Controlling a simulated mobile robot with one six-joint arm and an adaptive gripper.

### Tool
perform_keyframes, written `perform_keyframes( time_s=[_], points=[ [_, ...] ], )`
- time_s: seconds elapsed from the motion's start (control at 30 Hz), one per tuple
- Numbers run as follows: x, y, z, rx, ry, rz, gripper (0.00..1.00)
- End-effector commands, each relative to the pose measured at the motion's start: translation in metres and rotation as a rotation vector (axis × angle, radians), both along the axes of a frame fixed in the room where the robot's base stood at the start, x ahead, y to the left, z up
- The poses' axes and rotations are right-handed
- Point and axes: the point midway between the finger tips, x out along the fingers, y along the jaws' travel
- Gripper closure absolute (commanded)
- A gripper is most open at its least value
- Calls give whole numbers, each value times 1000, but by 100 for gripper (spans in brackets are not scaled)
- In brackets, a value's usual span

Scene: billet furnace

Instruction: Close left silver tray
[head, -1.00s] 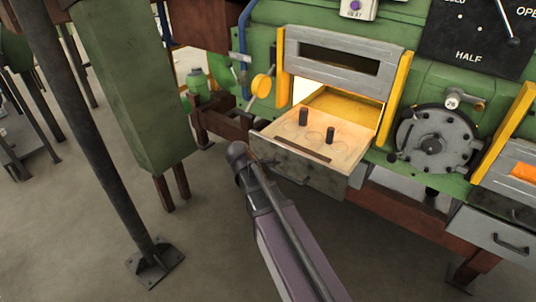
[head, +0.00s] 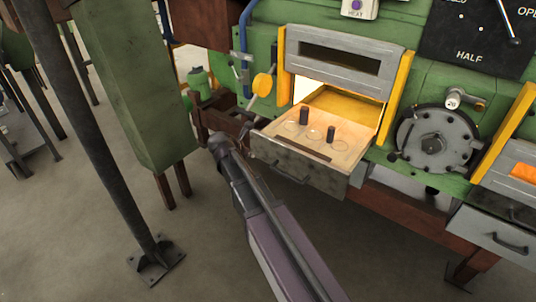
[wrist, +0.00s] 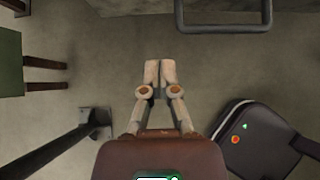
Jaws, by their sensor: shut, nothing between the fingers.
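The left silver tray (head: 298,170) is pulled out of the lit furnace opening, with a grey front panel and a dark handle on it. Two dark cylinders stand on its pale top. My gripper shows in the wrist view (wrist: 160,72), its two pale fingers nearly together, shut and empty. A dark handle bar, seemingly the tray's (wrist: 225,27), lies ahead and to the right of the fingertips, apart from them. In the head view my arm's end is left of the tray front, and the fingers cannot be made out.
A second silver tray (head: 490,242) with a handle sits at the lower right. A green post (head: 140,90) and a dark pole (head: 95,130) stand to the left. The floor in front is clear.

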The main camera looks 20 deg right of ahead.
Motion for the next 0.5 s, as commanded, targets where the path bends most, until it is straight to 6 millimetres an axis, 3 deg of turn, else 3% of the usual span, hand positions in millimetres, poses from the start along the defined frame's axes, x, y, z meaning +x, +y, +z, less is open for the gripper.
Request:
perform_keyframes(
  time_s=[0.5],
  points=[
    [11,-14,-21,1,1,-1,100]
  ],
)
